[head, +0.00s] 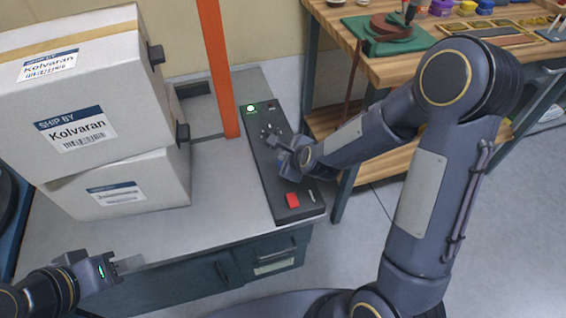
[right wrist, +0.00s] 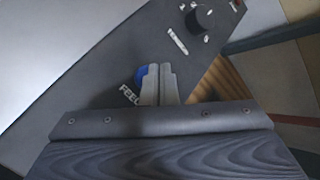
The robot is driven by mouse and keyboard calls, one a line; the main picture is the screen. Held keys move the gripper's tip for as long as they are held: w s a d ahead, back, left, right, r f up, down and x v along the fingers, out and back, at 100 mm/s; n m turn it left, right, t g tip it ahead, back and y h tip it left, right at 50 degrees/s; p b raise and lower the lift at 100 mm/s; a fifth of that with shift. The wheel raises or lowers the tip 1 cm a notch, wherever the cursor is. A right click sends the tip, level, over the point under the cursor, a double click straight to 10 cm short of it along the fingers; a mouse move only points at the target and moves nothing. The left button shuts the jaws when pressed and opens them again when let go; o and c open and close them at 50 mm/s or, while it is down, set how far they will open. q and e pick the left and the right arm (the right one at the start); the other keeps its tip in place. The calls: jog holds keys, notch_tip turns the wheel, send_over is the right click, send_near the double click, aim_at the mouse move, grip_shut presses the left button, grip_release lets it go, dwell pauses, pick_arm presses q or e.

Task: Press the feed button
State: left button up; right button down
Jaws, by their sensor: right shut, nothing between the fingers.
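The feed button is the blue button (right wrist: 141,76) on the black control panel (right wrist: 85,105), beside the white FEED lettering, in the right wrist view. My right gripper (right wrist: 158,68) is shut and empty. Its fingertips overlap the button's right side in that view, and I cannot tell whether they touch it. In the head view my right gripper (head: 272,139) is over the middle of the panel (head: 262,168) and hides the button. My left gripper (head: 130,265) is at the lower left, away from the panel. I cannot tell whether it is open or shut.
The panel also has a green-lit button (head: 250,108), a red button (head: 292,200) and a black knob (right wrist: 200,19). Stacked white boxes (head: 150,170) stand on the grey bench left of an orange post (head: 217,65). A wooden workbench (head: 345,50) is behind at right.

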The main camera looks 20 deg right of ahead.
jog(key=shift+f+b, duration=0.35)
jog(key=shift+f+b, duration=0.45)
jog(key=shift+b, duration=0.1)
dwell(0.6)
jog(key=shift+r, duration=0.1)
jog(key=shift+r+p, duration=0.65)
jog(key=shift+r, duration=0.15)
notch_tip(320, 180, up, 5)
jog(key=p, duration=0.4)
dwell(1.0)
